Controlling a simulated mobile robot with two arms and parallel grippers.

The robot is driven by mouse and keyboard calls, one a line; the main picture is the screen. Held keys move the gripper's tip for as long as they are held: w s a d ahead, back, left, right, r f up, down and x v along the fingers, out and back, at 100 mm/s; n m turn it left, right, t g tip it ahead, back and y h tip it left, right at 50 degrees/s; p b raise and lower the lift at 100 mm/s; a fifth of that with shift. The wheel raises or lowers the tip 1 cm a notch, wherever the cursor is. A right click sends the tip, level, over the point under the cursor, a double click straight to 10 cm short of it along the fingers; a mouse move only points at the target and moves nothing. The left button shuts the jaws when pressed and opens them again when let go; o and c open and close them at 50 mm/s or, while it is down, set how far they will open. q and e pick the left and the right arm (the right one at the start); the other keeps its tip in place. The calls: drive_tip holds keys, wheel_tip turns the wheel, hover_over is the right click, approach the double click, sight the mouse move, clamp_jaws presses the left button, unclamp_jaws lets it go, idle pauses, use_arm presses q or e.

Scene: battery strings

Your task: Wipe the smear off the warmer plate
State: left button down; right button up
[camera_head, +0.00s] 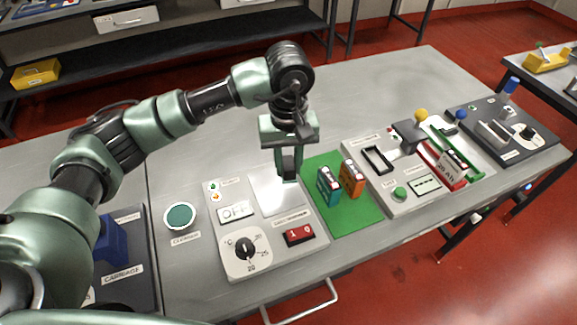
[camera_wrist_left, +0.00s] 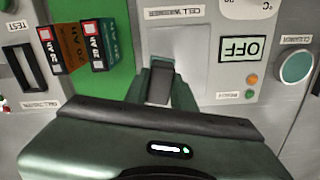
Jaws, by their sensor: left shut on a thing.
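The warmer plate (camera_head: 275,192) is a pale flat square on the panel labelled CELL WARMER. It also shows in the wrist view (camera_wrist_left: 178,44), partly hidden by my gripper. I cannot make out a smear on its visible part. My left gripper (camera_head: 289,172) points down over the plate's right side. It is shut on a dark grey block (camera_wrist_left: 160,86), which sits between the fingers. I cannot tell whether the block touches the plate. My right gripper is not in view.
Left of the plate are an OFF display (camera_head: 236,212) and a round green CLEANER pad (camera_head: 180,217). A knob (camera_head: 246,249) and red switch (camera_head: 299,234) lie in front. Teal (camera_head: 328,186) and orange (camera_head: 352,179) batteries stand right on a green mat (camera_head: 345,215).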

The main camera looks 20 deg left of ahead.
use_arm(q)
drive_tip(key=shift+w+d+r+p, duration=0.15)
drive_tip(key=shift+r+p, duration=0.15)
drive_tip(key=shift+r, duration=0.55)
drive_tip(key=shift+r+p, duration=0.35)
drive_tip(key=shift+r, duration=0.65)
